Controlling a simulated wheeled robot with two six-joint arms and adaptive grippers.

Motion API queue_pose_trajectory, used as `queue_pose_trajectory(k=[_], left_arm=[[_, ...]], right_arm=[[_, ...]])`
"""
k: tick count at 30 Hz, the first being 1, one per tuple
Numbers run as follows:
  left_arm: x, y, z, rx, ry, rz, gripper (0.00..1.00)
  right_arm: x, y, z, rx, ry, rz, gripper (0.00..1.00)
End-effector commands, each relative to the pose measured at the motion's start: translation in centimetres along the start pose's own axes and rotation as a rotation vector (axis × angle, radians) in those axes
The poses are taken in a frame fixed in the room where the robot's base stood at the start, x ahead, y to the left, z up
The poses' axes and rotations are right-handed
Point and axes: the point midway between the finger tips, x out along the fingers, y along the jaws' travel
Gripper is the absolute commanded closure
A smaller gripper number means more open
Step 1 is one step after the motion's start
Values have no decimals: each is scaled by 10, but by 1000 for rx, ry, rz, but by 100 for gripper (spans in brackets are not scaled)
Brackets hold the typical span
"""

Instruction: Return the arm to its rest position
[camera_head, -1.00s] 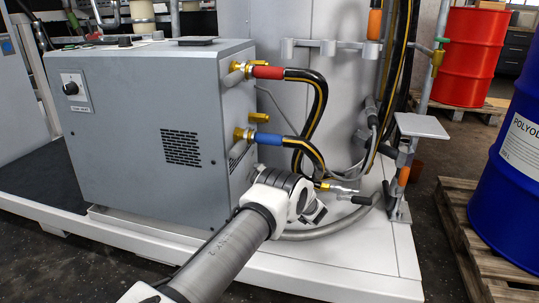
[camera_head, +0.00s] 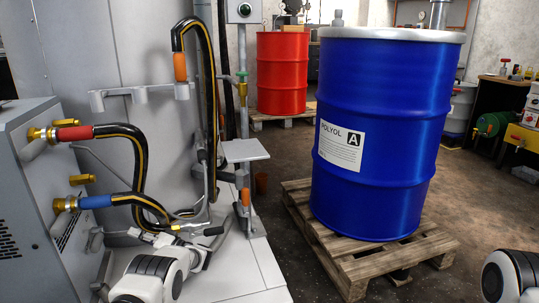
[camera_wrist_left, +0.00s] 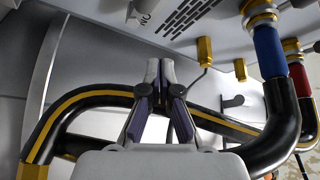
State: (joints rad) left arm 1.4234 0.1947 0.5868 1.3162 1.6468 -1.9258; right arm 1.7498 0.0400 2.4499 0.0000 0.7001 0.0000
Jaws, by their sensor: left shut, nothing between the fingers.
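My left arm comes in from the bottom left of the head view, and its gripper (camera_head: 152,238) is low beside the grey cabinet, near the lower end of the black-and-yellow hoses. In the left wrist view the two fingers (camera_wrist_left: 161,88) are together at the tips with nothing between them. A black hose with a yellow stripe (camera_wrist_left: 95,97) runs behind the fingers; I cannot tell how close it is. A part of my right arm shows at the bottom right corner of the head view; its gripper is out of view.
The grey cabinet (camera_head: 28,190) has red (camera_head: 75,133) and blue (camera_head: 95,202) hose fittings. A small grey shelf (camera_head: 244,150) stands on a post. A blue drum (camera_head: 385,130) stands on a wooden pallet (camera_head: 345,262), with a red drum (camera_head: 282,75) behind.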

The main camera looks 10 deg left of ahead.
Motion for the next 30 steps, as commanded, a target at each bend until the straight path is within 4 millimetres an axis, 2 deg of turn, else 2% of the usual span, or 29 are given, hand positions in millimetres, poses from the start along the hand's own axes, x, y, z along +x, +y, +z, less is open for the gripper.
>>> queue_pose_trajectory(k=[2, 5, 6, 8, 11, 14, 17, 20, 21, 23, 24, 26, 27, 30], left_arm=[[2, -6, -6, -10, -2, 0, 100], [2, -25, -26, -44, -3, 3, 100], [-2, -36, -36, -39, 5, 15, 100], [-12, -37, -36, 14, 46, 30, 100], [-33, -32, -38, 115, 175, 78, 100], [-61, -19, -34, 173, 344, 183, 100], [-105, 0, -12, 206, 531, 379, 100], [-162, 18, 41, 235, 668, 689, 100], [-185, 21, 71, 248, 690, 832, 100], [-215, 19, 117, 270, 682, 1032, 100], [-233, 14, 149, 289, 655, 1158, 100], [-256, 2, 197, 320, 586, 1330, 100], [-269, -8, 227, 343, 527, 1430, 100], [-292, -37, 293, 397, 353, 1622, 100]], right_arm=[[-3, 0, 0, 0, 0, 0, 60], [-8, 0, 0, 0, 0, 0, 60], [-14, 0, 0, 0, 0, 0, 60], [-17, 0, 0, 0, 0, 0, 60], [-23, 0, 0, 0, 0, 0, 60], [-28, 0, 0, 0, 0, 0, 60], [-34, 0, 0, 0, 0, 0, 60], [-40, 0, 0, 0, 0, 0, 60], [-42, 0, 0, 0, 0, 0, 60], [-43, 0, 0, 0, 0, 0, 60], [-44, 0, 0, 0, 0, 0, 60], [-44, 0, 0, 0, 0, 0, 60], [-45, 0, 0, 0, 0, 0, 60], [-45, 0, 0, 0, 0, 0, 60]])
